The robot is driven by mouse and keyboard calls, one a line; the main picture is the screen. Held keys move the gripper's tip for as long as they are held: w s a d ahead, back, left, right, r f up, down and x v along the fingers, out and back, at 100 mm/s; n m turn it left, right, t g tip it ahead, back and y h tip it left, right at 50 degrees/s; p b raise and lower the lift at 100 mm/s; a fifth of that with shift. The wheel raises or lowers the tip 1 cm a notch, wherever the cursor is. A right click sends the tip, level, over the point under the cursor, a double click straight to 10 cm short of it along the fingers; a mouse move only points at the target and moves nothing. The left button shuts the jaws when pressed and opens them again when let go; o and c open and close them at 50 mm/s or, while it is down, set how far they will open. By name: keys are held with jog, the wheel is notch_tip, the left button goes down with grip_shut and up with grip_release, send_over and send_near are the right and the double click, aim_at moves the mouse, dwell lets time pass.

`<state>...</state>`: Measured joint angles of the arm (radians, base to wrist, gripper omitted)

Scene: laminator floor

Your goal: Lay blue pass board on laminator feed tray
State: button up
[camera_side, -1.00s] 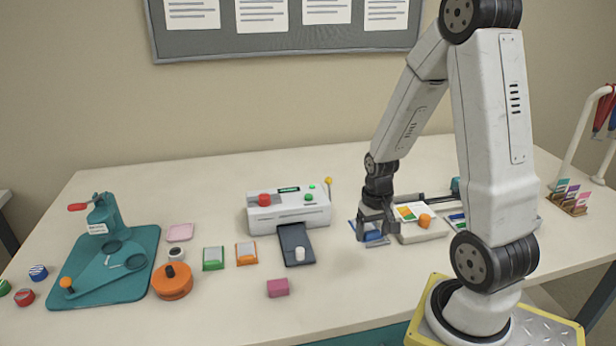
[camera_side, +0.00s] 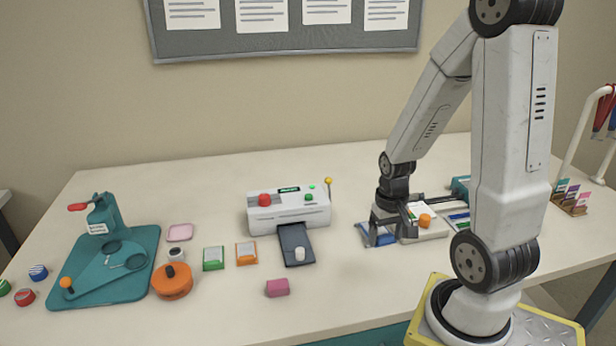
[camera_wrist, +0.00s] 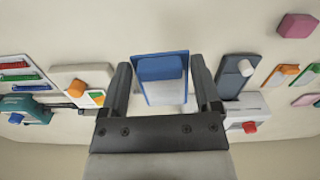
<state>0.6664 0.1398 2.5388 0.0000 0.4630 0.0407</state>
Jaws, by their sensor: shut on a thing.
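The blue pass board (camera_side: 368,231) lies on the table right of the laminator, partly hidden by my gripper in the side view. In the wrist view the board (camera_wrist: 165,98) has a blue rim, a pale face and a blue block across one end. My gripper (camera_side: 388,232) is low over it, its fingers on either side of the block and shut on it. The white laminator (camera_side: 275,218) stands left of my gripper, with a red knob on top. Its dark feed tray (camera_side: 290,235) extends forward and carries a white block (camera_side: 299,254).
A white board with an orange knob (camera_side: 425,220) stands close to the right of my gripper. A pink block (camera_side: 277,288), green and orange cards (camera_side: 246,253) and a teal press (camera_side: 105,215) lie to the left. The table between board and feed tray is clear.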

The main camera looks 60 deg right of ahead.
jog(key=shift+w+a+r, duration=0.1)
jog(key=shift+w+r, duration=0.05)
jog(key=shift+w, duration=0.4)
jog(key=w+a+r, duration=0.2)
jog(key=w+a, duration=0.2)
jog(key=w, duration=0.4)
jog(key=shift+w+a+m, duration=0.2)
jog(key=shift+a+m, duration=0.15)
jog(key=shift+m, duration=0.05)
jog(key=shift+w, duration=0.1)
send_near(296, 240)
jog(key=s+a+f, duration=0.2)
jog(key=s, duration=0.1)
jog(key=shift+a+f, duration=0.2)
jog(key=shift+a, duration=0.05)
jog(key=shift+w+d+f, duration=0.15)
jog(key=shift+w+f, duration=0.25)
